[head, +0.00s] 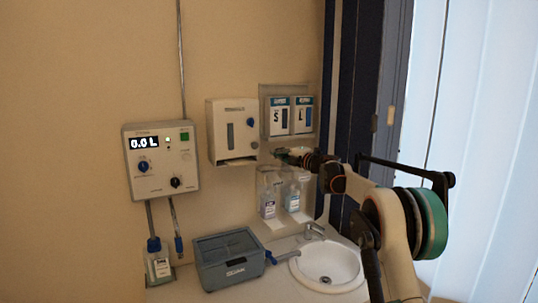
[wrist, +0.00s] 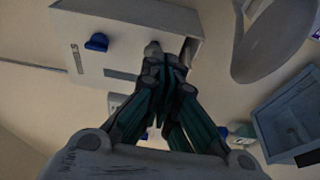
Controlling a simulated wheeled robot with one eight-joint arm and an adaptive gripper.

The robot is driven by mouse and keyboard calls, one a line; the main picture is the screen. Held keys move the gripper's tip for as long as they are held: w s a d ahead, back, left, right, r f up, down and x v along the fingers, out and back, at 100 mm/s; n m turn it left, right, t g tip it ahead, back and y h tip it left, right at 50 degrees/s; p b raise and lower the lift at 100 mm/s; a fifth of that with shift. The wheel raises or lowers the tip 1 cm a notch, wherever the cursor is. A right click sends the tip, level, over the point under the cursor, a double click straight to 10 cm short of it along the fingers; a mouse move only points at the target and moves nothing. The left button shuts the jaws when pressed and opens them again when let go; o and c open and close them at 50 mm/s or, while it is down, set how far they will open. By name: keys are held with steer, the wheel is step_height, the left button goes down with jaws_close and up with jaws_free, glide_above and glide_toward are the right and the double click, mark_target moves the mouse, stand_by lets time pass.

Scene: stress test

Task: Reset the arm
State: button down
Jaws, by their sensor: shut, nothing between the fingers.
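My arm (head: 350,185) reaches in from the right in the head view, bent at its joints. My gripper (head: 284,154) is at its far end, in front of the wall between the white dispenser and the bottles below. In the wrist view my gripper (wrist: 166,62) has its dark, teal-sided fingers together, with nothing between them. The fingertips overlap the edge of a white box with a blue knob (wrist: 97,42); I cannot tell whether they touch it.
A white dispenser (head: 233,132), glove boxes (head: 291,115) and a control box reading 0.0 L (head: 161,160) hang on the wall. A dark frame (head: 350,90) stands right.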

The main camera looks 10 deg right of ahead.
steer(key=s+d+r+m+t+h+b, duration=0.2)
steer(key=s+d+r+m+h+b, duration=0.2)
steer(key=s+m, duration=0.3)
steer(key=s+d+r+m+t+h+b, duration=0.25)
steer(key=s+r+m+h, duration=0.25)
steer(key=s, duration=0.3)
steer(key=s+d+f+m+g+h+b, duration=0.25)
steer(key=s+f+m, duration=0.2)
steer(key=s, duration=0.45)
steer(key=s+a+f+m+g+b, duration=0.2)
steer(key=s+a+f+g+b, duration=0.1)
steer(key=s+f, duration=1)
steer(key=s+a+f+m+g+y+b, duration=0.1)
steer(key=s+a+f+m+g+b, duration=0.2)
steer(key=s+f, duration=1)
steer(key=s+a+f+m+g+b, duration=0.3)
steer(key=s+a+f+g+b, duration=0.1)
steer(key=s+f, duration=1)
steer(key=s, duration=0.3)
steer(key=shift+a+y+b, duration=0.25)
steer(key=shift+y+b, duration=0.1)
